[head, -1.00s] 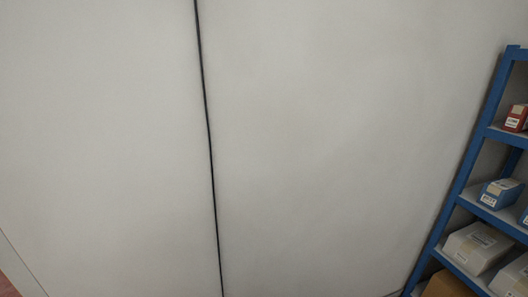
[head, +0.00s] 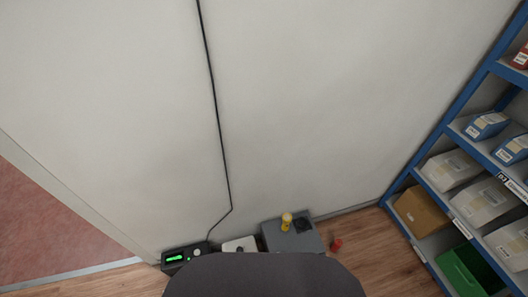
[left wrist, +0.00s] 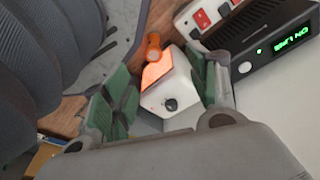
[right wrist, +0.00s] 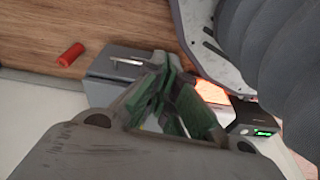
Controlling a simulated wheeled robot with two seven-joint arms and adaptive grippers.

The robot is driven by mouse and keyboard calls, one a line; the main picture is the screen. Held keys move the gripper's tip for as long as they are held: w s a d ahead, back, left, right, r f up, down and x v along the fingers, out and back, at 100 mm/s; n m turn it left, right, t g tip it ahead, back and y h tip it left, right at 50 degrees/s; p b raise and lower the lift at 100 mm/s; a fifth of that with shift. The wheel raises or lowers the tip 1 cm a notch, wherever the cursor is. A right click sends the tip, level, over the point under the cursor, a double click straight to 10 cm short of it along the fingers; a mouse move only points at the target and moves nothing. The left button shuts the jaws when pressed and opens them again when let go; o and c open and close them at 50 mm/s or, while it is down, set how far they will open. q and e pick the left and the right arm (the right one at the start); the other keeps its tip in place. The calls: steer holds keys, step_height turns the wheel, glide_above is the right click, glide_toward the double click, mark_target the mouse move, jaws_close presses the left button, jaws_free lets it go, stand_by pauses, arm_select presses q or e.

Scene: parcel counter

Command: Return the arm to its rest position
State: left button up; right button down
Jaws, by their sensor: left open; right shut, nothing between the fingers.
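My left gripper (left wrist: 163,84) shows in the left wrist view with its green-padded fingers spread apart. A white device with an orange-lit face (left wrist: 170,90) shows between and beyond them; nothing is held. My right gripper (right wrist: 165,78) shows in the right wrist view with its green-padded fingers together and nothing between them. A grey box (right wrist: 120,64) lies beyond its fingertips, partly hidden by them. Neither gripper shows in the head view, where a dark rounded shape covers the bottom middle.
By the wall stand a black device with a green display (head: 176,258), a grey box (head: 305,241) and a yellow cylinder (head: 286,222). A red cylinder (head: 336,244) is right of the box. A blue shelf (head: 438,136) with boxes stands at right. A black cable (head: 217,110) runs down the wall.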

arm_select(q)
steer(key=s+a+r+p, duration=0.1)
steer(key=s+a+p, duration=0.1)
steer(key=s+p, duration=0.5)
steer(key=s+a+r+g+p, duration=0.1)
steer(key=s+a+p, duration=0.2)
steer(key=s+p, duration=0.3)
steer(key=s, duration=0.3)
steer(key=shift+a+r+y+p, duration=0.2)
steer(key=shift+r+y+p, duration=0.1)
steer(key=shift+r+p, duration=0.1)
arm_select(e)
steer(key=s+d+r, duration=0.1)
steer(key=s+d, duration=0.1)
steer(key=s, duration=0.6)
steer(key=s+d+r+g, duration=0.1)
steer(key=s+d, duration=0.2)
steer(key=s, duration=0.5)
steer(key=shift+d+r+h, duration=0.15)
steer(key=shift+r+h, duration=0.15)
steer(key=shift+r, duration=0.05)
